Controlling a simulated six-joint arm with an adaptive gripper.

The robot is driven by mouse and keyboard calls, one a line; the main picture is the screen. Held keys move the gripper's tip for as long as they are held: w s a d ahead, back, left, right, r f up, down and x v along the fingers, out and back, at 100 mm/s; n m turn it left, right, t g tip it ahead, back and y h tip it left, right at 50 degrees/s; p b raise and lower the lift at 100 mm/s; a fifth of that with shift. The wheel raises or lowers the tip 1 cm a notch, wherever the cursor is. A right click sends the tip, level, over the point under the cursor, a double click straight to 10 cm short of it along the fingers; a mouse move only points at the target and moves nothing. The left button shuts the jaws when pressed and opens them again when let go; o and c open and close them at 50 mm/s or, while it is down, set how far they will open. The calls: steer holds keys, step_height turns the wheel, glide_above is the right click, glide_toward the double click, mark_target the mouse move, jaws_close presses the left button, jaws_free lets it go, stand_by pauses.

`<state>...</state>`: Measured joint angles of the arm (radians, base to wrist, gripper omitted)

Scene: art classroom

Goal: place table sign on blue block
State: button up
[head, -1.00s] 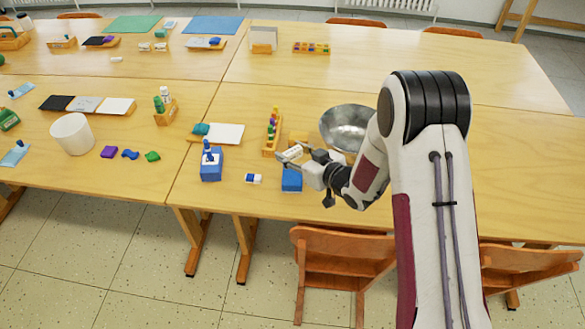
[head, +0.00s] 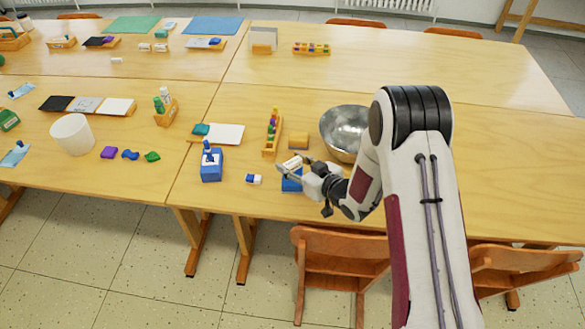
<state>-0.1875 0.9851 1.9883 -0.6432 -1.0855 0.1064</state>
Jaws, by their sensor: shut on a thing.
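The table sign (head: 291,163), a small white piece with a tan edge, is held in my gripper (head: 292,174) on the near part of the right table. My gripper is shut on it. The blue block (head: 290,186) lies just below the sign in the picture, partly hidden by my gripper. I cannot tell whether the sign touches the block or is a little above it.
A blue box (head: 211,167) with a blue item on top and a small blue-and-white eraser (head: 254,179) lie to the left. A wooden rack (head: 272,132), a yellow-tan block (head: 298,141) and a metal bowl (head: 343,130) stand behind.

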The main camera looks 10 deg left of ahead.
steer(key=shift+f, duration=1.1)
steer(key=shift+f, duration=0.1)
steer(key=o, duration=0.8)
steer(key=v, duration=1.2)
steer(key=shift+d, duration=0.1)
